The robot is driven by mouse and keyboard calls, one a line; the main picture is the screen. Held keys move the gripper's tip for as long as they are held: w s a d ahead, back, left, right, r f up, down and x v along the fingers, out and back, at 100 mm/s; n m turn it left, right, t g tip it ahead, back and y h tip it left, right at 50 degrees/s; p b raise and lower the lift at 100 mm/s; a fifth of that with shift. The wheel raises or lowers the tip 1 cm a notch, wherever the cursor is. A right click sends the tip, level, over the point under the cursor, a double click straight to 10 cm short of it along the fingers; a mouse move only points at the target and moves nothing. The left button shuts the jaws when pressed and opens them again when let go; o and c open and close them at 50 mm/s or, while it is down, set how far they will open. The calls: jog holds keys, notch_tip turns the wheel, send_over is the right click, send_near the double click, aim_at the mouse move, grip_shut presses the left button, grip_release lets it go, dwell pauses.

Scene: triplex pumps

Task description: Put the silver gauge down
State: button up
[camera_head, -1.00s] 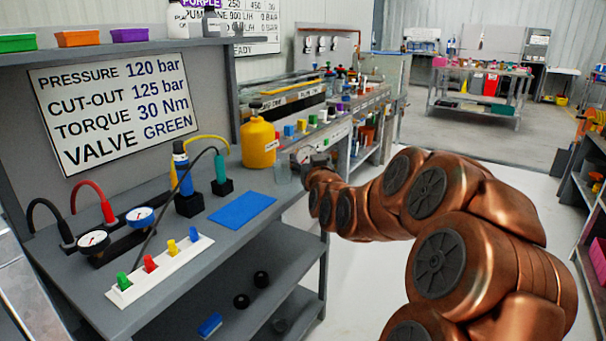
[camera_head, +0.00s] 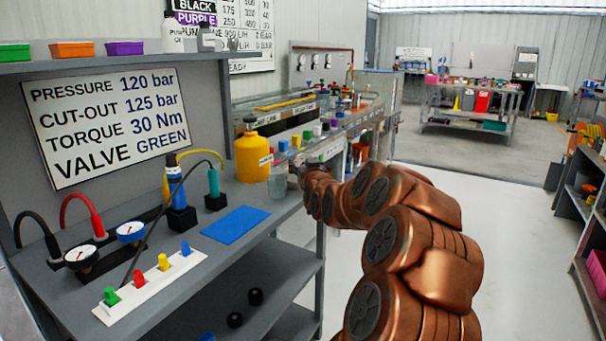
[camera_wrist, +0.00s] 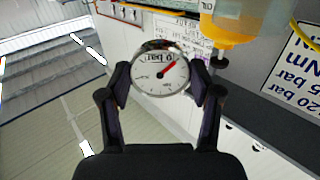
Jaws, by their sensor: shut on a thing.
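The silver gauge (camera_wrist: 160,74) shows in the wrist view, with a white dial, a red needle and a silver rim. My gripper (camera_wrist: 160,84) is shut on it, with one finger on each side of the rim. The gauge is held in the air, tilted in the picture. In the head view my arm reaches to the right edge of the grey bench (camera_head: 214,272), near a clear jar (camera_head: 278,181). The gauge cannot be made out there.
A blue mat (camera_head: 236,225) lies bare on the bench. Left of it stand a white strip (camera_head: 150,293) with coloured valves, a black-rimmed gauge (camera_head: 80,255) and a blue-rimmed gauge (camera_head: 131,232). A yellow bottle (camera_head: 252,152) stands behind. Open floor lies to the right.

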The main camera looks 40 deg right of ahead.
aim_at(303, 161)
jog(key=shift+x, duration=2)
jog(key=shift+d+f, duration=0.25)
jog(key=shift+f, duration=0.1)
jog(key=shift+f+b, duration=0.55)
jog(key=shift+f, duration=1.05)
jog(key=shift+f, duration=0.1)
jog(key=shift+f, duration=0.3)
jog(key=o, duration=1.3)
jog(key=shift+c, duration=0.2)
jog(key=shift+s+r, duration=0.1)
jog(key=shift+r, duration=0.45)
jog(key=v, duration=1.2)
jog(key=shift+f+p, duration=0.15)
jog(key=shift+p, duration=0.3)
